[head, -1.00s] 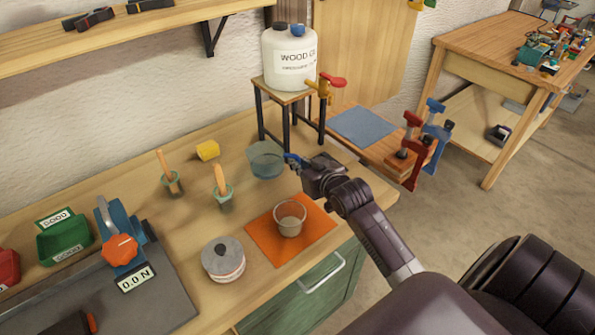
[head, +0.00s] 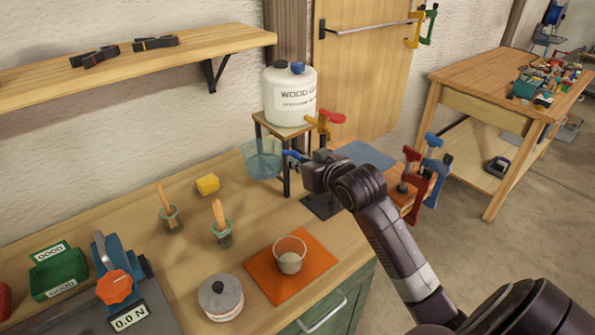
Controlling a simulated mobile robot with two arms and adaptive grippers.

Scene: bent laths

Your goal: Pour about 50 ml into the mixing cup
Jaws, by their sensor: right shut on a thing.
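My right gripper (head: 305,166) is shut on the blue handle of a translucent blue jug (head: 262,161). The jug is off the bench, about upright, in front of the small stand's left legs. I cannot make out a liquid level in it. The clear mixing cup (head: 290,251) stands upright on an orange mat (head: 261,276), below the jug in the picture and apart from it. Something pale shows in the cup's bottom. A white wood glue container (head: 290,96) with a red-handled tap (head: 329,121) stands on the stand. My left gripper is out of view.
Clamps (head: 425,170) stand at right.

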